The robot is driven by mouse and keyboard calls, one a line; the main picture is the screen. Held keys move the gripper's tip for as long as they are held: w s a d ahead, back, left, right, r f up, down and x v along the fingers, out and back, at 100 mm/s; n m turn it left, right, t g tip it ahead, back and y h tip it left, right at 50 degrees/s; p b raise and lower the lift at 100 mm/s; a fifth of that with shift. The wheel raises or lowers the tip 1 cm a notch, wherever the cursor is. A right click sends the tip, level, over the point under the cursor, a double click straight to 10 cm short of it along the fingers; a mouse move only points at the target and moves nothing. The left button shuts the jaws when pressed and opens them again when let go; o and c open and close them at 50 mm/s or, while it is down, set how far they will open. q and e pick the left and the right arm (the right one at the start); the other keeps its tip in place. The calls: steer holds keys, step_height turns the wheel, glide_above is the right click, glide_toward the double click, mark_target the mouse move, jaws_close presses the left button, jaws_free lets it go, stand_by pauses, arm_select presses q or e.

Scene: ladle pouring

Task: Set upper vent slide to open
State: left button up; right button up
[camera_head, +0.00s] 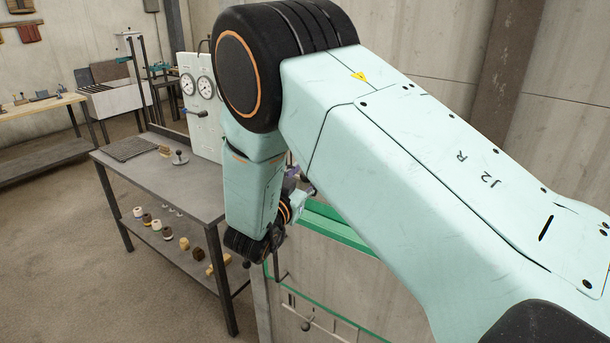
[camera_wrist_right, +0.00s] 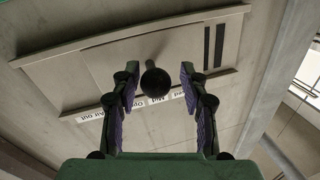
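In the right wrist view a vent slide plate (camera_wrist_right: 140,55) sits in a long frame on a grey panel, with a dark round knob (camera_wrist_right: 155,82) toward the camera. My right gripper (camera_wrist_right: 158,72) is open, one finger on each side of the knob, with gaps visible on both sides. Small labels (camera_wrist_right: 158,98) below the frame appear inverted and include "Open" and "Mid". Two dark slots (camera_wrist_right: 213,46) show at the plate's right. In the head view my right arm hides the slide; only part of my right gripper (camera_head: 298,183) shows. My left gripper is not in view.
A green-edged cabinet (camera_head: 345,232) stands below my right arm, with another knob (camera_head: 307,325) low on its front. A metal table (camera_head: 190,185) with small parts stands left, beside a gauge panel (camera_head: 203,110). Open floor (camera_head: 60,250) lies at the left.

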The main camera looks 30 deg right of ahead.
steer(key=shift+s+d+r, duration=0.1)
steer(key=shift+s+d, duration=0.15)
steer(key=shift+s, duration=0.15)
steer(key=c, duration=0.4)
steer(key=shift+w+a, duration=0.2)
steer(key=shift+w, duration=0.1)
jaws_close()
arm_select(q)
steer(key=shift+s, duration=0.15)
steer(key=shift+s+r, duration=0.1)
arm_select(e)
steer(key=shift+s+d, duration=0.15)
steer(key=shift+s, duration=0.05)
steer(key=shift+f, duration=0.2)
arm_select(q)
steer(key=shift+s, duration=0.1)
